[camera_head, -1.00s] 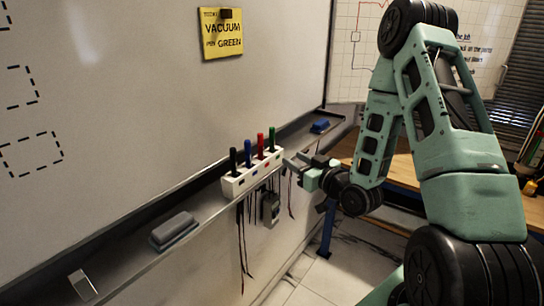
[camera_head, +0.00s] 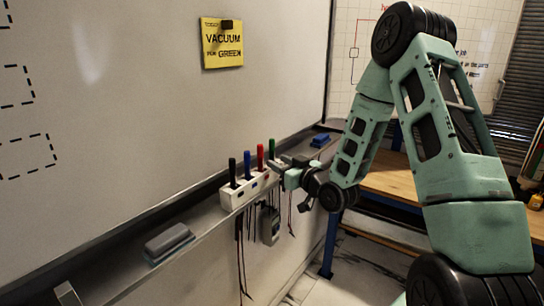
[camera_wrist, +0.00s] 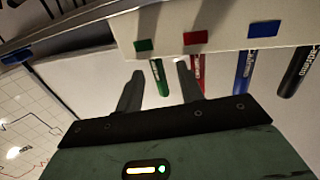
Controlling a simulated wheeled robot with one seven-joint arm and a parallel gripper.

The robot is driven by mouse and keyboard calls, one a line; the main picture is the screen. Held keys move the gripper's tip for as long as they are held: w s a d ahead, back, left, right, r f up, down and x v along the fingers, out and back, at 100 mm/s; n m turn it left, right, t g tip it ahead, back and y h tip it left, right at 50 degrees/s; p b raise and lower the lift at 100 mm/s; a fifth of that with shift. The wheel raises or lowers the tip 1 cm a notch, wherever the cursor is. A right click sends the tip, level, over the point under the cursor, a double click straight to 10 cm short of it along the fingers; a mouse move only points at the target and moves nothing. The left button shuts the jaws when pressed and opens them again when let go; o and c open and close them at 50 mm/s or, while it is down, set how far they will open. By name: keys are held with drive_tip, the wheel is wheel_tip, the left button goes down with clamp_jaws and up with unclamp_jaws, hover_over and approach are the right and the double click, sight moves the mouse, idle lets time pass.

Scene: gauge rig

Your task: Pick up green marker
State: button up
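The green marker (camera_head: 271,148) stands upright at the right end of a white holder (camera_head: 235,200) on the whiteboard ledge. Beside it in the holder stand a red marker (camera_head: 260,157), a blue marker (camera_head: 247,165) and a black marker (camera_head: 232,169). My gripper (camera_head: 280,162) is just right of the green marker. In the wrist view my gripper (camera_wrist: 160,71) is open, with its two fingertips on either side of the green marker (camera_wrist: 159,78). The right finger is close to the red marker (camera_wrist: 198,72). Contact with the green marker cannot be told.
A grey eraser (camera_head: 169,242) lies on the ledge (camera_head: 130,280) at the near left, and a blue block (camera_head: 320,140) lies at its far end. A meter (camera_head: 270,226) and dark cables hang below the holder. A wooden bench (camera_head: 400,178) stands right.

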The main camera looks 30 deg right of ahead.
sight(272, 155)
drive_tip(key=w+p, duration=0.1)
drive_tip(key=w, duration=0.2)
drive_tip(key=w+p, duration=0.1)
drive_tip(key=shift+w+r+p, duration=0.15)
drive_tip(key=shift+r+p, duration=0.2)
drive_tip(key=shift+w+f, duration=0.1)
drive_tip(key=shift+w, duration=0.15)
clamp_jaws()
